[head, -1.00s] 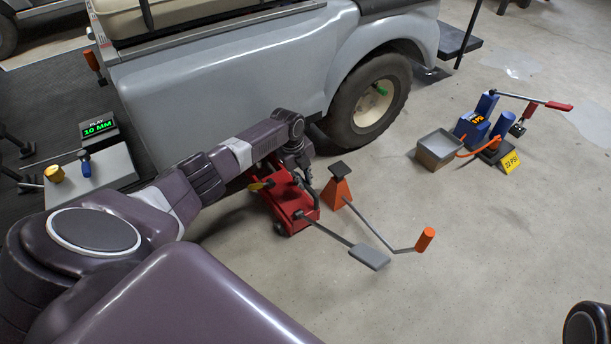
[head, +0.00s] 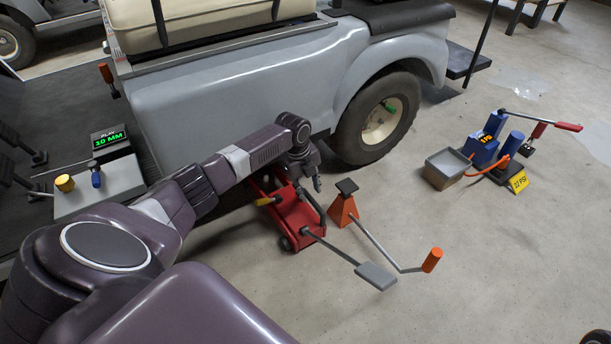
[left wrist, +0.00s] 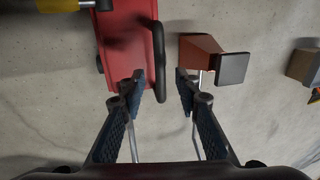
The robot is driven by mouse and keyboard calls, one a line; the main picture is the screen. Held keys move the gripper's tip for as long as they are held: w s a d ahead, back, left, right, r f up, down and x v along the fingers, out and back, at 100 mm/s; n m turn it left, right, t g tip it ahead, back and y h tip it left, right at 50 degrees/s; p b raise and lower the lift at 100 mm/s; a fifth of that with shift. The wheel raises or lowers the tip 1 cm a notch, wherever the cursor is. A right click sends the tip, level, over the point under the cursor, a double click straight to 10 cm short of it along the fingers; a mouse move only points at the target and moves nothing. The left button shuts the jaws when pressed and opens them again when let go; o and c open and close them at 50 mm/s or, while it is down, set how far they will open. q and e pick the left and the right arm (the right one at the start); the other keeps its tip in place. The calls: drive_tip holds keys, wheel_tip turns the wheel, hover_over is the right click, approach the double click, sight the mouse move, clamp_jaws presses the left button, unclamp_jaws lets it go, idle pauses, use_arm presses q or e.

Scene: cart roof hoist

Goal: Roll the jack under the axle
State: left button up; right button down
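The red jack (head: 290,222) stands on the floor beside the cart, left of and nearer than the wheel (head: 376,122). A long bar with a grey pedal (head: 375,275) sticks out from it. My left gripper (head: 316,178) hangs over the jack's right side. In the left wrist view my left gripper (left wrist: 160,84) is open. The jack's black handle (left wrist: 158,50) reaches between its fingertips, closer to the left one, with the red jack body (left wrist: 125,40) on the left. The axle is hidden behind the cart body. My right gripper is not in view.
An orange stand (head: 342,210) with a crank ending in an orange grip (head: 432,260) is close to the jack's right.

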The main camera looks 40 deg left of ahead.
use_arm(q)
wheel_tip(320, 180, up, 8)
drive_tip(key=s, duration=0.1)
drive_tip(key=shift+s+a, duration=0.2)
drive_tip(key=shift+a, duration=0.05)
drive_tip(key=shift+f, duration=0.15)
